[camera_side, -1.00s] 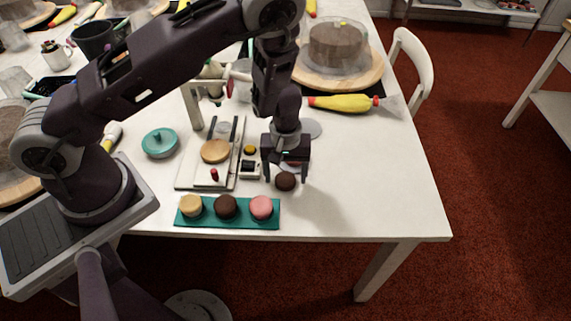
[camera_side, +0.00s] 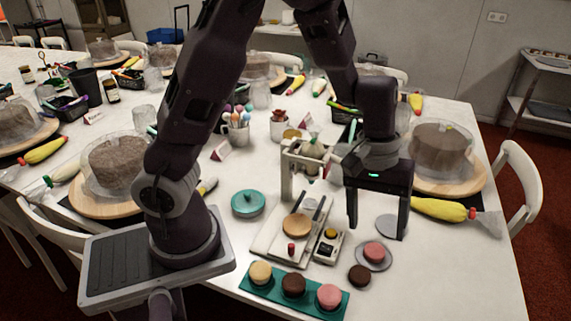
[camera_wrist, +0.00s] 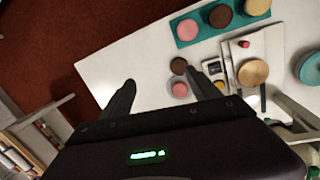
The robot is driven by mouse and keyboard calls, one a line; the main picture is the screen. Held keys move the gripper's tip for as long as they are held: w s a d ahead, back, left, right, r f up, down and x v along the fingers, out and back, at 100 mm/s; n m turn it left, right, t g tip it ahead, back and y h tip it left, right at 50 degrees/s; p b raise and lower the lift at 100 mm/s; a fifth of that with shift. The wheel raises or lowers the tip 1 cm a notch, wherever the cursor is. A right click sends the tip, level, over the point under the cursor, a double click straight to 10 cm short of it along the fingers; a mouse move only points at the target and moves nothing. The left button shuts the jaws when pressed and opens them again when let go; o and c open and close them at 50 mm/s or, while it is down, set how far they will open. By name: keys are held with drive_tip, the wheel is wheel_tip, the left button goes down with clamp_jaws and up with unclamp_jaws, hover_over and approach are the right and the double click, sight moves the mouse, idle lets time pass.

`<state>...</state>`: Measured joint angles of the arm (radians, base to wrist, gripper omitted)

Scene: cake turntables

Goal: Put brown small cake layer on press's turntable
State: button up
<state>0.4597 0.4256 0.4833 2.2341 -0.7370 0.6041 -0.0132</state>
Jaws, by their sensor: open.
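A small brown cake layer (camera_side: 359,275) lies on the table in front of a pink layer on a grey disc. It also shows in the wrist view (camera_wrist: 179,66). Another brown layer (camera_side: 293,284) sits between cream and pink ones on a teal tray (camera_side: 252,288). The press (camera_side: 289,177) stands behind a white base, which bears a round wooden turntable (camera_side: 296,225). My gripper (camera_side: 377,228) is open and empty, raised above the table behind the loose brown layer. In the wrist view its fingers (camera_wrist: 160,80) are spread apart, with nothing between them.
The table's front right is clear.

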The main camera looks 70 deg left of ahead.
drive_tip(key=s+a+r+m+t, duration=0.2)
drive_tip(key=s+r+m, duration=0.3)
drive_tip(key=s+r, duration=0.6)
wheel_tip(320, 180, up, 4)
drive_tip(key=shift+s+f+t, duration=0.25)
drive_tip(key=shift+t, duration=0.15)
drive_tip(key=s+a, duration=0.1)
drive_tip(key=s, duration=0.1)
drive_tip(key=s+a+r+m+t+y, duration=0.1)
drive_tip(key=s, duration=0.1)
drive_tip(key=s+a+m+t+y, duration=0.1)
drive_tip(key=s, duration=0.1)
drive_tip(key=shift+s+a+r, duration=0.2)
drive_tip(key=shift+s+a, duration=0.2)
drive_tip(key=shift+c, duration=0.4)
drive_tip(key=shift+s+a, duration=0.2)
drive_tip(key=shift+c, duration=0.7)
